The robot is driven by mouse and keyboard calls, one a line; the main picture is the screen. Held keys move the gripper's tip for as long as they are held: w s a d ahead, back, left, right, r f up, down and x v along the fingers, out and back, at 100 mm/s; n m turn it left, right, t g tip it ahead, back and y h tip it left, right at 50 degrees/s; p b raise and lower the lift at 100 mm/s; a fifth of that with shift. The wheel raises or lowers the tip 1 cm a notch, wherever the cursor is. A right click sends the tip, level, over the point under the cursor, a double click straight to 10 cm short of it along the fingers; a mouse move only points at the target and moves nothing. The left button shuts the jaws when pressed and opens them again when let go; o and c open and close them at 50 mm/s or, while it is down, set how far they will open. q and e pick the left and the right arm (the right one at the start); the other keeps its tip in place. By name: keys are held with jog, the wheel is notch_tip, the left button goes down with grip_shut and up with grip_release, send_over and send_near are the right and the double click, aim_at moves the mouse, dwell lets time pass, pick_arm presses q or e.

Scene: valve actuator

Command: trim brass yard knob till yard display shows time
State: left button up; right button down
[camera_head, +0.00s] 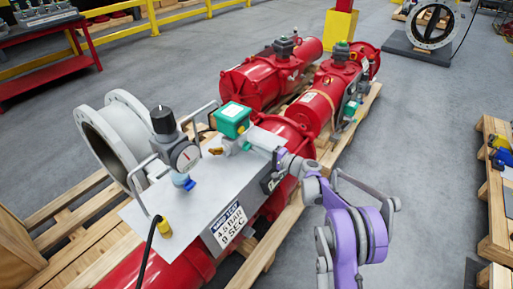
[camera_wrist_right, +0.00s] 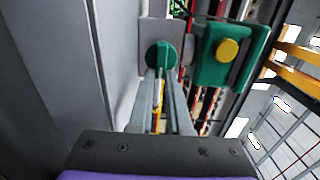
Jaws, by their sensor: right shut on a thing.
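My right gripper (camera_head: 246,141) reaches in from the right over the grey plate, just below a teal box (camera_head: 233,119). In the right wrist view its two long fingers are close together, shut on a green round knob (camera_wrist_right: 160,54) in front of a grey square plate. A small brass-coloured part (camera_head: 216,151) shows just left of the gripper in the head view; whether it belongs to the held knob I cannot tell. A round dial gauge (camera_head: 187,157) stands on the plate below a black knob (camera_head: 162,120); its reading is too small to make out. My left gripper is not in view.
The plate (camera_head: 185,205) sits on a red actuator on a wooden pallet. A sign (camera_head: 229,224) on its front reads 4.5 BAR, 9 SEC. Metal handles (camera_head: 143,185) and a black cable with a yellow plug (camera_head: 164,228) stand near the gauge.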

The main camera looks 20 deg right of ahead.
jog(key=c, duration=0.9)
grip_release()
jog(key=shift+o, duration=0.2)
jog(key=shift+s+d, duration=0.1)
jog(key=p+v, duration=0.1)
jog(key=v, duration=0.9)
jog(key=shift+s+d, duration=0.2)
jog(key=shift+s, duration=0.1)
